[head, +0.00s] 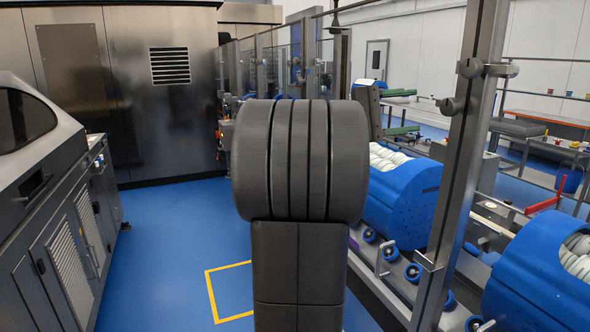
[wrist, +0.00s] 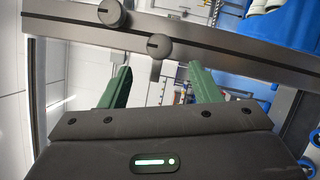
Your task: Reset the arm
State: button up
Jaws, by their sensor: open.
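My gripper (wrist: 160,88) shows in the wrist view with two green fingers spread well apart and nothing between them. It is open and empty. A dark metal rail with round knobs (wrist: 190,48) crosses the wrist view beyond the fingers. In the head view my dark arm stands folded in the middle and hides what lies behind it; the gripper itself is not visible there.
A metal post (head: 461,160) of the guard frame stands close on the right. Blue tubs (head: 405,200) with white contents lie beyond it on a roller line. A grey machine (head: 50,210) stands at left. Blue floor (head: 165,250) with a yellow marking is clear between.

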aim_at(445, 105)
jog(key=a, duration=0.5)
jog(key=d+p, duration=0.1)
jog(key=d, duration=0.3)
jog(key=d+r, duration=0.1)
jog(key=d, duration=0.4)
jog(key=d+p, duration=0.1)
jog(key=d, duration=0.4)
jog(key=shift+d+r+p, duration=0.15)
jog(key=shift+d+p, duration=0.05)
jog(key=shift+p, duration=0.1)
jog(key=m, duration=0.1)
jog(key=m+y+p, duration=0.1)
jog(key=m, duration=0.1)
jog(key=shift+a, duration=0.3)
jog(key=m+y+p, duration=0.1)
jog(key=m+y, duration=0.1)
jog(key=m, duration=0.3)
jog(key=shift+d+r, duration=0.1)
jog(key=m+t+y+p, duration=0.1)
jog(key=m+y+p, duration=0.1)
jog(key=m, duration=0.1)
jog(key=shift+m+t, duration=0.4)
jog(key=shift+m+t+y+p, duration=0.45)
jog(key=shift+m+t, duration=0.25)
jog(key=shift+m, duration=0.4)
